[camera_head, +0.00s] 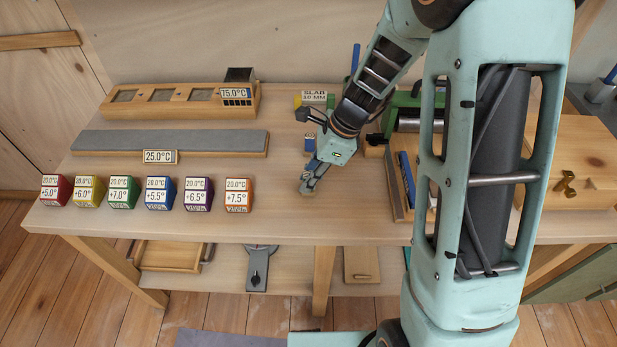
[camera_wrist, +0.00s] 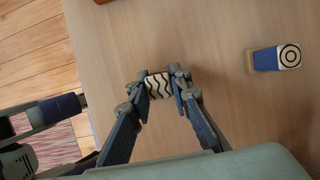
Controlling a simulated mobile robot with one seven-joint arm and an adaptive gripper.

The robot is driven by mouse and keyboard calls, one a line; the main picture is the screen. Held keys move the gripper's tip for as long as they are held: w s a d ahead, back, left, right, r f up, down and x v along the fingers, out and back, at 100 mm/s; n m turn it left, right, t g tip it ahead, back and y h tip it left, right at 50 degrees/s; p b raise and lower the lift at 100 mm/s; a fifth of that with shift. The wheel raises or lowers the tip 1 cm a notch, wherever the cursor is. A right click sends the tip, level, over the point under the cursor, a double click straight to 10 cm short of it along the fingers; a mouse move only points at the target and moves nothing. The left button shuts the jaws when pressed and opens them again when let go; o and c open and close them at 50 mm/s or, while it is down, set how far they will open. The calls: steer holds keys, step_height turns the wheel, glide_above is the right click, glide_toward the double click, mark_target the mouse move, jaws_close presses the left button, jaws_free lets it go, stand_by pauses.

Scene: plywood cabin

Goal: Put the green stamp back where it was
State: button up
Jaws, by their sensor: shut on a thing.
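My gripper (camera_head: 308,188) is low over the front middle of the bench. In the wrist view, my gripper (camera_wrist: 162,88) is shut on a small stamp (camera_wrist: 158,85), which lies between the fingertips. Its visible face has black wavy lines on white, with a thin wooden-coloured edge. Its body colour is hidden, so I cannot tell if it is green. I cannot tell whether it touches the bench. No stamp is clearly green in either view.
A row of coloured temperature cubes (camera_head: 157,194) stands along the front left. A grey-topped plate (camera_head: 170,141) and a wooden rack (camera_head: 180,103) lie behind them. A green roller machine (camera_head: 404,115) and wooden box (camera_head: 570,170) are right. Bare bench lies around my gripper.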

steer(key=shift+f, duration=0.2)
steer(key=o, duration=0.9)
steer(key=shift+r, duration=0.15)
steer(key=shift+r, duration=0.25)
steer(key=p+v, duration=0.1)
steer(key=v, duration=1)
steer(key=shift+d+r+p, duration=0.25)
steer(key=shift+r+p, duration=0.05)
steer(key=shift+p, duration=0.05)
steer(key=shift+w, duration=0.1)
